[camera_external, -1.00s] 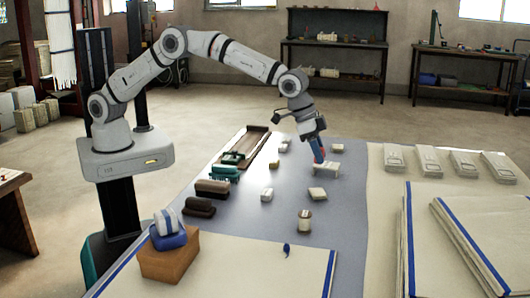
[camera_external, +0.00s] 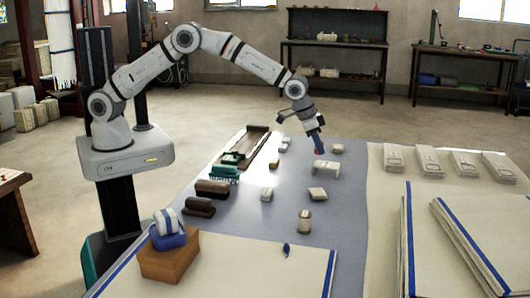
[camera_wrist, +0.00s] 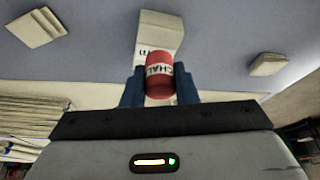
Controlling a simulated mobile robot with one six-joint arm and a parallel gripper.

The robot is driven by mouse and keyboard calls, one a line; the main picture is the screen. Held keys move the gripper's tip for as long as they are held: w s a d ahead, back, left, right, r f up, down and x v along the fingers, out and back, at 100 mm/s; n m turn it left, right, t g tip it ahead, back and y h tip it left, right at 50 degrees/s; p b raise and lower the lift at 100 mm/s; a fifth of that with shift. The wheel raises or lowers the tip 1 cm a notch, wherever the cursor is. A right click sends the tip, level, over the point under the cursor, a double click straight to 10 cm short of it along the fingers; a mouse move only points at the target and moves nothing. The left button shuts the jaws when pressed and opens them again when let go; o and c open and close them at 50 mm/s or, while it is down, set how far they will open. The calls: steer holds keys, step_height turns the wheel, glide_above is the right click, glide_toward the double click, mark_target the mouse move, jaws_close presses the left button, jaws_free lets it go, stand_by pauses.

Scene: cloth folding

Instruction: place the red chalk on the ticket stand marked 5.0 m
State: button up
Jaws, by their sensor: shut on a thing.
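The red chalk (camera_wrist: 158,76) is a short red cylinder with a white label reading "CHAL". My gripper (camera_wrist: 159,88) is shut on it, with one blue finger on each side. In the external view my gripper (camera_external: 319,150) points down over a small white stand (camera_external: 326,168), with the chalk's red (camera_external: 318,152) just showing at its tips. In the wrist view a pale stand (camera_wrist: 160,28) lies behind the chalk. I cannot tell whether the chalk touches the stand.
Several small pale blocks stand around on the grey-blue cloth, including one (camera_external: 317,194) in front of the stand. A dark tray (camera_external: 250,141) and brown brushes (camera_external: 212,189) lie to the left. Folded cloth stacks (camera_external: 470,235) fill the right side.

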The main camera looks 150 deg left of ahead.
steer(key=shift+f, duration=1.65)
steer(key=shift+f, duration=0.25)
steer(key=o, duration=1)
steer(key=shift+r, duration=0.1)
steer(key=shift+d+r, duration=0.1)
steer(key=shift+r, duration=0.4)
steer(key=v, duration=1.1)
steer(key=shift+s+r, duration=0.15)
